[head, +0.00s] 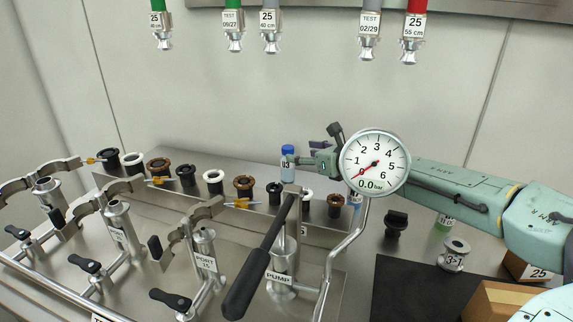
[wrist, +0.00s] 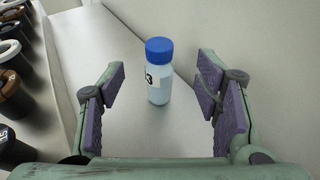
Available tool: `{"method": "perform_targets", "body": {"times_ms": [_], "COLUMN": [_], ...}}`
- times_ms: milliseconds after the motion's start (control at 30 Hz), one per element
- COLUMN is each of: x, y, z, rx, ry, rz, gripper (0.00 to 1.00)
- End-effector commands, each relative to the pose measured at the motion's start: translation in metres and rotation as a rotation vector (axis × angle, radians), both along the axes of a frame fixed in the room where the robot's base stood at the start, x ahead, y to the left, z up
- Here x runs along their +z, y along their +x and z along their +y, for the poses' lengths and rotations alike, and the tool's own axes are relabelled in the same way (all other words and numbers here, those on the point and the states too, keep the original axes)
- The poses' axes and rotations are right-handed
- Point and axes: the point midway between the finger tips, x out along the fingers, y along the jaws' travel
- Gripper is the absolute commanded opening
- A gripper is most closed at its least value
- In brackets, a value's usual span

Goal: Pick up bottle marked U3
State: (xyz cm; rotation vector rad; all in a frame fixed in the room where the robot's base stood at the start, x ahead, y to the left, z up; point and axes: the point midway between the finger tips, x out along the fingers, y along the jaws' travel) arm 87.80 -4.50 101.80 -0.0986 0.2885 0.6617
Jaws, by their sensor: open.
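The bottle marked U3 (head: 287,163) has a blue cap and a pale label. It stands upright at the back of the steel bench, near the wall. In the wrist view the bottle (wrist: 159,75) stands between and slightly beyond the two purple-padded fingers, touching neither. Its label is partly turned away to the left, with a "3" showing. My gripper (wrist: 163,92) is open and empty. In the head view my gripper (head: 312,160) is just right of the bottle, partly hidden by the pressure gauge.
A pressure gauge (head: 375,162) on a bent pipe stands in front of my arm. A black-handled pump lever (head: 250,270) rises before the bench. A row of black, white and brown fittings (head: 214,181) lines the bench left of the bottle. Hoses with tagged connectors (head: 269,30) hang above.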

Motion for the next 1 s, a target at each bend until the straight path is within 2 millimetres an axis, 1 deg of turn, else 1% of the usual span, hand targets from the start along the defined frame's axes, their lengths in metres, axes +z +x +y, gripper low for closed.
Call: {"method": "perform_targets", "body": {"times_ms": [33, 100, 167, 233, 367, 467, 600, 733, 867, 1000], "x": [-0.012, -0.025, -0.034, -0.034, -0.036, -0.039, -0.046, -0.051, -0.053, -0.053], "y": [0.0, 0.0, 0.0, 0.007, 0.013, 0.02, 0.038, 0.051, 0.057, 0.057], "z": [0.001, 0.001, 0.002, 0.008, 0.011, 0.018, 0.032, 0.041, 0.045, 0.045], "rx": [0.001, 0.002, 0.002, 0.002, 0.001, 0.003, 0.003, 0.002, -0.001, -0.001], "ry": [0.003, 0.003, 0.003, 0.0, -0.002, -0.001, 0.0, -0.001, -0.001, -0.001], "rz": [0.003, 0.002, 0.002, -0.002, -0.001, -0.001, 0.0, -0.002, -0.001, -0.001], "gripper": [0.58, 0.58, 0.58, 0.58, 0.58, 0.58, 0.58, 0.58, 0.58, 0.58]}}
